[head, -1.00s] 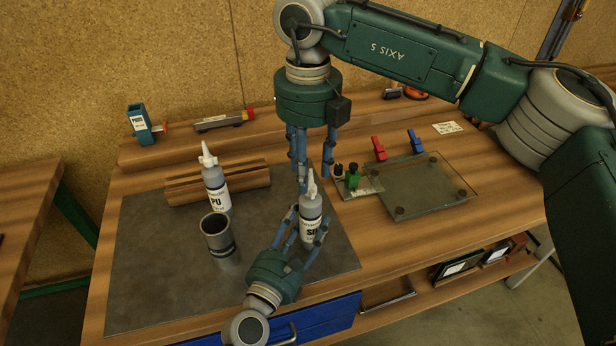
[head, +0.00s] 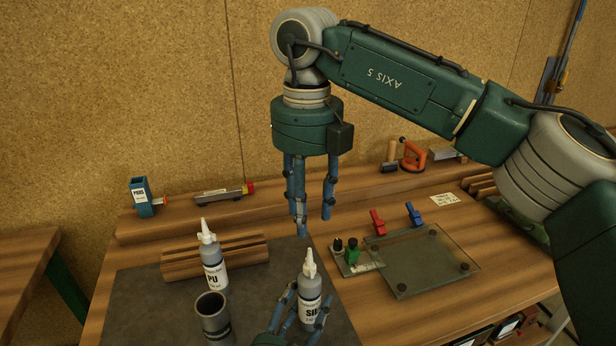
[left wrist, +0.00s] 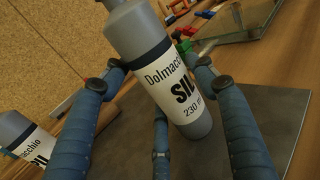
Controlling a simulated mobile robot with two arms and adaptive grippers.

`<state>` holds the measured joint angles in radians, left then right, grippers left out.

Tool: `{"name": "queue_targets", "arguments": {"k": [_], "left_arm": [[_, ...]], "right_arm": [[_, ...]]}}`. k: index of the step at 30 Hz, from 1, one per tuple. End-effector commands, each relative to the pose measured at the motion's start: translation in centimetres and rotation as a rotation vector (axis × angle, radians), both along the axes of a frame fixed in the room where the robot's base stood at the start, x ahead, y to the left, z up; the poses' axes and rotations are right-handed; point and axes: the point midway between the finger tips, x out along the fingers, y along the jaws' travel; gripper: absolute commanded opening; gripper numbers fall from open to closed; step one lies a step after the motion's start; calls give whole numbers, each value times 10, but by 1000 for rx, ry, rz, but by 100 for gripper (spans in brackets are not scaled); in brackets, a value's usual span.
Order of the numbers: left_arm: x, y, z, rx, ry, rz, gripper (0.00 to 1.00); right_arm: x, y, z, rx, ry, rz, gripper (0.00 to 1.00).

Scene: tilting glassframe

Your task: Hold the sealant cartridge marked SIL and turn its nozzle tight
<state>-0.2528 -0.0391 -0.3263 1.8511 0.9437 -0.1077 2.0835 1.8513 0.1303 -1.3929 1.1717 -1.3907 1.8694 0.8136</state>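The grey sealant cartridge marked SIL (head: 310,314) stands upright near the front of the dark mat, its white nozzle (head: 309,264) on top. My left gripper (head: 309,294) has its fingers closed around the cartridge body, its palm mostly cut off at the bottom edge. In the left wrist view the SIL cartridge (left wrist: 178,80) sits between the blue fingers; its nozzle is out of frame. My right gripper (head: 315,224) points down above the nozzle, fingers apart and empty, not touching it.
A similar cartridge marked PU (head: 214,272) stands left, beside an open grey cup (head: 213,318) and in front of a grooved wooden block (head: 213,256). A glass plate (head: 430,262) with red and blue clamps lies right. Tools line the back ledge.

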Motion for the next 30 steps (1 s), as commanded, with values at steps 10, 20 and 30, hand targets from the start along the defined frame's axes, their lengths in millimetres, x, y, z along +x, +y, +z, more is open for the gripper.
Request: {"name": "queue_targets", "arguments": {"k": [10,20,30], "left_arm": [[-1,0,0,0,0,0,73],[-46,19,-2,5,2,-2,73],[-101,42,-1,4,1,-2,73]], "right_arm": [[0,0,0,0,0,0,40],[0,0,0,0,0,0,40],[0,0,0,0,0,0,40]]}}
